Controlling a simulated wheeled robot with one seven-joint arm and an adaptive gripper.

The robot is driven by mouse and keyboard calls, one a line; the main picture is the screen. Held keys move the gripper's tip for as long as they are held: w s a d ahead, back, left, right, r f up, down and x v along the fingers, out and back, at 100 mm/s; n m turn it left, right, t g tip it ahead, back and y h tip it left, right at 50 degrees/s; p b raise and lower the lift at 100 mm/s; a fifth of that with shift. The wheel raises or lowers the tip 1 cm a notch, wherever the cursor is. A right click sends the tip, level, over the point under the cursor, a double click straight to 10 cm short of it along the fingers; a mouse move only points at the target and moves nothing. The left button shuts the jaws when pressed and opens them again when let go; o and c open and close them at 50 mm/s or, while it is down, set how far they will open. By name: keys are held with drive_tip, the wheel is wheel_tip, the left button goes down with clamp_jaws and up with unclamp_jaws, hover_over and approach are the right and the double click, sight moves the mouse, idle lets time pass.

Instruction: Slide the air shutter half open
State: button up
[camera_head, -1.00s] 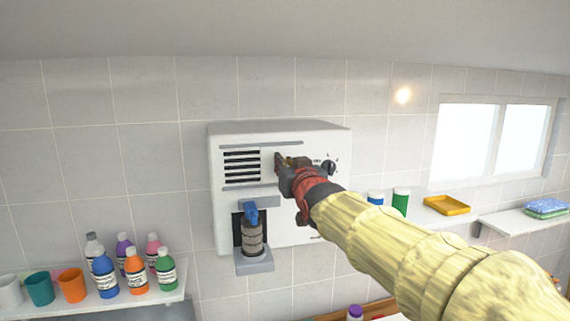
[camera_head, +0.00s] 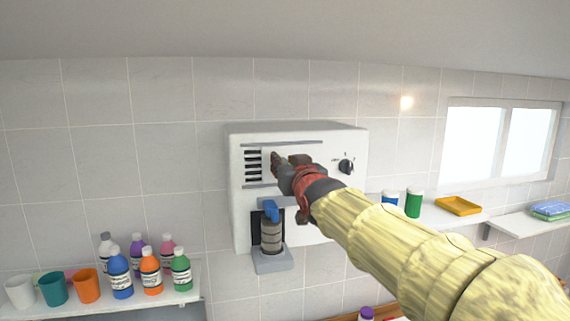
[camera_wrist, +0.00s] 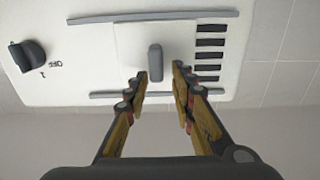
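The air shutter is a pale sliding plate (camera_wrist: 127,47) with an upright grey handle (camera_wrist: 155,62), set between two grey rails on the white wall unit (camera_head: 243,215). Dark vent slats (camera_head: 253,165) show left of the plate in the head view; in the wrist view the slats (camera_wrist: 210,55) are to its right. The plate covers part of the vent. My gripper (camera_head: 277,163) is at the plate, hiding most of it in the head view. In the wrist view its fingers (camera_wrist: 160,75) are apart, with the handle just beyond and between the tips; contact is unclear.
A black dial (camera_head: 346,167) is right of the shutter. A grey canister with a blue top (camera_head: 271,235) stands in the unit's lower recess.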

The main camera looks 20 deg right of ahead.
drive_tip(key=shift+o, duration=0.5)
drive_tip(key=shift+d, duration=0.4)
drive_tip(key=shift+a, duration=0.2)
drive_tip(key=s, duration=1.2)
drive_tip(key=shift+d, duration=0.1)
